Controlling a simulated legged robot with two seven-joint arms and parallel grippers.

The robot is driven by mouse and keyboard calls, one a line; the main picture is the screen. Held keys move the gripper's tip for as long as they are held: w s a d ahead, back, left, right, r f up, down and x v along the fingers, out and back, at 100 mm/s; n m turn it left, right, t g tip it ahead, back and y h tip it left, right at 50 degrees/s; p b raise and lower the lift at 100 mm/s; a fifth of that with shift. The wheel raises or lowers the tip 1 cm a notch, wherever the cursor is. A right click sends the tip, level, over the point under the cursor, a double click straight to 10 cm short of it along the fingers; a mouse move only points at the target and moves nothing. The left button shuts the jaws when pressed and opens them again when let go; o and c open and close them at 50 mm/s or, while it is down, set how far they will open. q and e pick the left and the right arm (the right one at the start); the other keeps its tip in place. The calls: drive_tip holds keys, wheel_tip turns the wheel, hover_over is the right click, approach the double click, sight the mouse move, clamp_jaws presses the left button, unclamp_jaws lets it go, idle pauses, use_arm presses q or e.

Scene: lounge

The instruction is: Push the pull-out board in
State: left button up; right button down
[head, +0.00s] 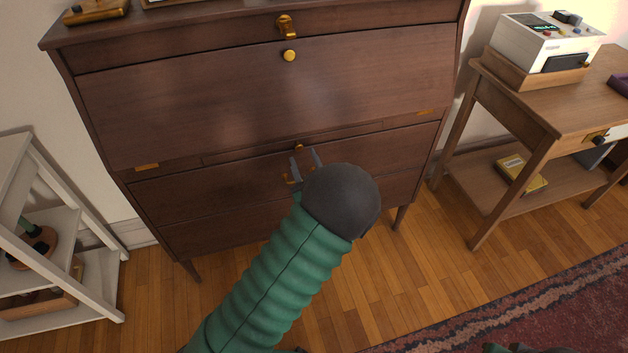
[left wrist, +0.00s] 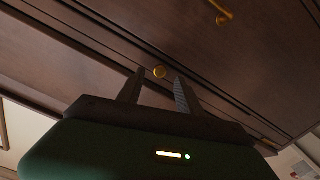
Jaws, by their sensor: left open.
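The pull-out board (head: 240,151) is a thin dark wood strip below the slanted front of the writing desk (head: 250,100). Its small brass knob (head: 299,147) also shows in the left wrist view (left wrist: 159,72). How far the board stands out is hard to tell. My left gripper (head: 304,155) is open and empty, its two grey fingers pointing at the board's front. In the left wrist view the knob shows between the fingertips (left wrist: 160,77); I cannot tell whether they touch the board. My right gripper is not in view; only a bit of arm shows at the bottom edge.
Drawers with brass pulls lie below the board. A wooden side table (head: 550,110) with a white device (head: 535,45) stands right. A white shelf (head: 70,250) stands left. A red rug (head: 530,310) covers the floor at lower right; wood floor is bare before the desk.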

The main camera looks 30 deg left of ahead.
use_arm(q)
drive_tip(key=p+v, duration=0.2)
drive_tip(key=v, duration=1)
drive_tip(key=d+f+m+g+h, duration=0.3)
drive_tip(key=d+f+m+h, duration=0.2)
drive_tip(key=d+m+h, duration=0.5)
drive_tip(key=s+a+m+g+h, duration=0.1)
drive_tip(key=s+m+g+h, duration=0.4)
drive_tip(key=s, duration=0.8)
wheel_tip(320, 180, up, 25)
drive_tip(key=n+g+y+p, duration=0.1)
drive_tip(key=p, duration=2.3)
drive_tip(key=shift+a+r+p, duration=0.15)
drive_tip(key=shift+a+p, duration=0.1)
drive_tip(key=shift+p, duration=0.05)
